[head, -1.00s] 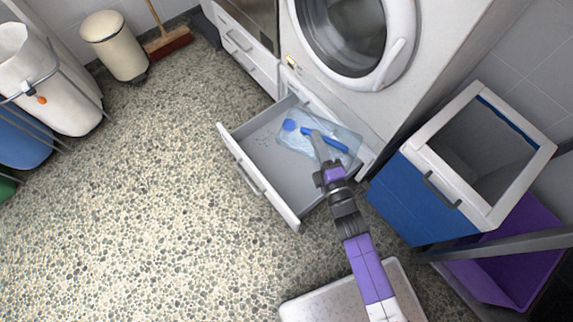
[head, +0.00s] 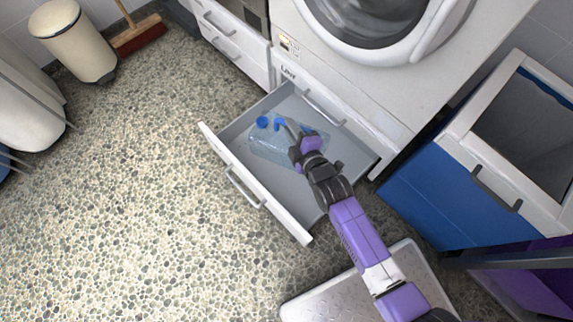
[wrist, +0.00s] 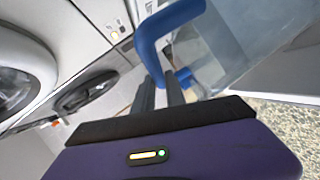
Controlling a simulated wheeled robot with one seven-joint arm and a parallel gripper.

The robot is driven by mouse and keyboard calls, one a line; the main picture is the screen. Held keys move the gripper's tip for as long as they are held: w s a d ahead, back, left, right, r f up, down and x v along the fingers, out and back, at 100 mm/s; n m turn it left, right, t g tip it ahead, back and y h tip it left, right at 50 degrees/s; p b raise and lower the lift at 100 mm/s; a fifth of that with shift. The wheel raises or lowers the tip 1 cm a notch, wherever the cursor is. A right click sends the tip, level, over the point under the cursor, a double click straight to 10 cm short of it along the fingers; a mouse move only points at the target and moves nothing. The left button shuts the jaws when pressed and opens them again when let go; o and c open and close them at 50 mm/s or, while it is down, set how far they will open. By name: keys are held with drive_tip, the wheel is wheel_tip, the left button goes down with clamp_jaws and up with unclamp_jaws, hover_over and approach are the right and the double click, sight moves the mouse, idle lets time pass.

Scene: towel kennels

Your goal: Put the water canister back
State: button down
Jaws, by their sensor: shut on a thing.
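The water canister is a clear, bluish container (head: 262,146) with a blue cap and a blue handle. It lies in the open drawer (head: 250,172) under the washing machine. My gripper (head: 290,128) reaches into the drawer from the lower right and is shut on the canister's blue handle. In the wrist view the blue handle (wrist: 165,35) curves up from between my two dark fingers (wrist: 160,92), and the clear body (wrist: 245,35) spreads to the right. My gripper hides part of the canister, and I cannot tell whether it touches the drawer floor.
The washing machine (head: 440,85) stands behind the drawer. A blue-and-white bin (head: 440,190) is close on the right. A pale metal platform (head: 335,295) lies in front. A cream bin (head: 75,45) and a broom (head: 138,35) are far left. The pebbled floor on the left is clear.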

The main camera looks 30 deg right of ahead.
drive_tip(key=shift+w+a+f, duration=0.1)
drive_tip(key=shift+f, duration=0.1)
drive_tip(key=shift+f+t+b, duration=0.1)
drive_tip(key=shift+t+b, duration=0.2)
drive_tip(key=shift+f+n, duration=0.3)
drive_tip(key=shift+f, duration=0.05)
wheel_tip(320, 180, down, 19)
drive_tip(key=b, duration=1.1)
drive_tip(key=shift+b, duration=0.35)
drive_tip(key=shift+f, duration=0.2)
drive_tip(key=c, duration=1.4)
unclamp_jaws()
drive_tip(key=shift+o, duration=0.2)
